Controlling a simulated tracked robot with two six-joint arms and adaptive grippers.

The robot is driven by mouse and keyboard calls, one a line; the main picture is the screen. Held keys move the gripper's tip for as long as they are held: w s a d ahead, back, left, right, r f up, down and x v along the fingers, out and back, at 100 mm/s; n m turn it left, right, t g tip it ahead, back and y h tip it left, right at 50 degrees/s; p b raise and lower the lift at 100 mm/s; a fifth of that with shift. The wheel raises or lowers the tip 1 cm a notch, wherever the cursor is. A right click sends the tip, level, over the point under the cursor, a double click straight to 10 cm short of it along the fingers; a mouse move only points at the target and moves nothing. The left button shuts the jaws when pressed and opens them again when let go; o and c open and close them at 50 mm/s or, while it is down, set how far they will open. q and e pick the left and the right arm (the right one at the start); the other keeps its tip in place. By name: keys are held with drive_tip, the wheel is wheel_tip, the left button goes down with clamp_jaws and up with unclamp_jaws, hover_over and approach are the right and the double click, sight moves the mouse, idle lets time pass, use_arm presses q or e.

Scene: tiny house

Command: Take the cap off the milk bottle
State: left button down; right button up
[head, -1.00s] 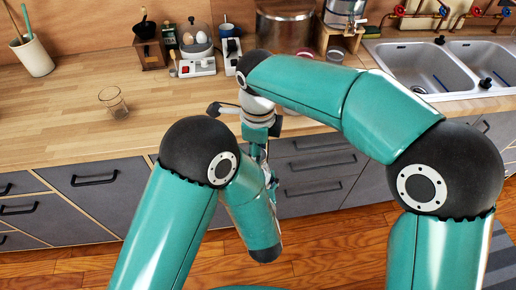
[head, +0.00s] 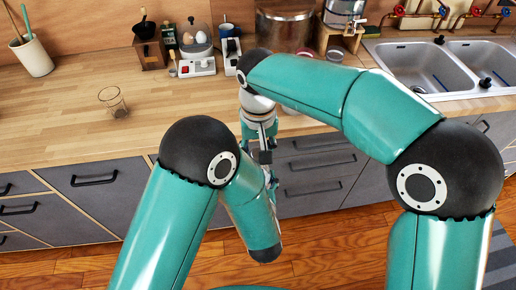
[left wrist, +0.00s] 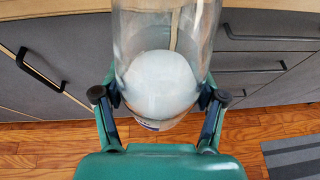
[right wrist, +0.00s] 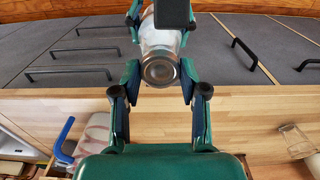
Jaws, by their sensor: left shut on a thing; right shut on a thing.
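The milk bottle is clear glass with white milk (left wrist: 162,82) low inside; in the left wrist view it stands between the fingers of my left gripper (left wrist: 160,98), which is shut on it. In the right wrist view the round metallic cap (right wrist: 159,71) faces the camera at the bottle's near end. My right gripper (right wrist: 159,84) is shut around the cap, one finger on each side. My left gripper's fingers show beyond it, on the bottle's body. In the head view, my right arm and wrist largely hide the bottle and cap in front of the counter.
The wooden counter (head: 75,105) runs behind, with a small empty glass (head: 115,104) on its left part. An egg cooker (head: 197,66) and other items stand at the back. A double sink (head: 422,72) is at right. Grey drawers (head: 320,165) are below.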

drive_tip(key=n, duration=0.7)
drive_tip(key=shift+w+r, duration=0.1)
drive_tip(key=shift+w, duration=0.05)
drive_tip(key=n, duration=1)
drive_tip(key=shift+n, duration=0.4)
drive_tip(key=n, duration=0.5)
drive_tip(key=shift+n, duration=0.3)
drive_tip(key=shift+r, duration=0.1)
drive_tip(key=shift+r, duration=0.15)
drive_tip(key=shift+r, duration=0.9)
